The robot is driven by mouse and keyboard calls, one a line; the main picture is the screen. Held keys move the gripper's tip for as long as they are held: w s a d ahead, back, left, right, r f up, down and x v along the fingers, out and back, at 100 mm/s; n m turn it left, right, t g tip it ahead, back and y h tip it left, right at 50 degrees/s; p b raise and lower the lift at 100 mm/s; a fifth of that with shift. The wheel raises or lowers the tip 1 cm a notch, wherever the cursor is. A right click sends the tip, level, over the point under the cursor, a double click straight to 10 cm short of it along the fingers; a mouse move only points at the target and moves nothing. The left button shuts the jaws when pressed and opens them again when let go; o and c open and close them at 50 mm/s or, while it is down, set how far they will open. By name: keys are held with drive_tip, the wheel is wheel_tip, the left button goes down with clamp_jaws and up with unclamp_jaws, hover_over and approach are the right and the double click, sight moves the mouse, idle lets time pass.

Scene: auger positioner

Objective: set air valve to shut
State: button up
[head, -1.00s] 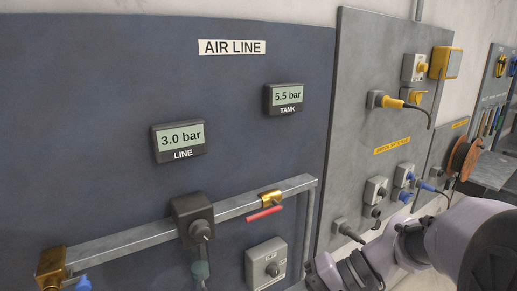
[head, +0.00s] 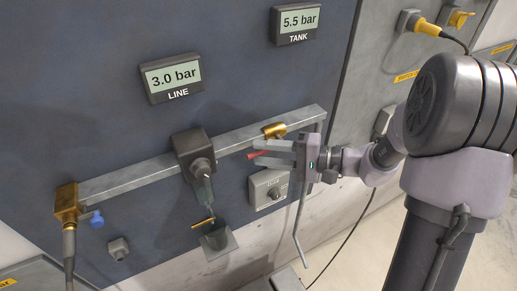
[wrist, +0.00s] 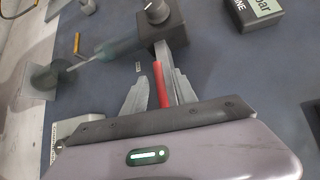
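The air valve is a brass body (head: 274,130) on the grey pipe, with a red lever (head: 257,154) just below it. The lever lies roughly along the pipe. My gripper (head: 254,152) reaches in from the right, its two fingers spread above and below the lever. In the wrist view the red lever (wrist: 160,84) lies between the two open fingers (wrist: 153,86), with a gap on the left side. I cannot tell whether the right finger touches it. The brass body is hidden in the wrist view.
The LINE display (head: 172,77) reads 3.0 bar and the TANK display (head: 298,22) reads 5.5 bar. A dark regulator (head: 195,152) is on the pipe to the left, with a cup (head: 215,236) beneath.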

drive_tip(key=shift+x, duration=0.9)
drive_tip(key=shift+d, duration=0.1)
clamp_jaws()
idle(0.7)
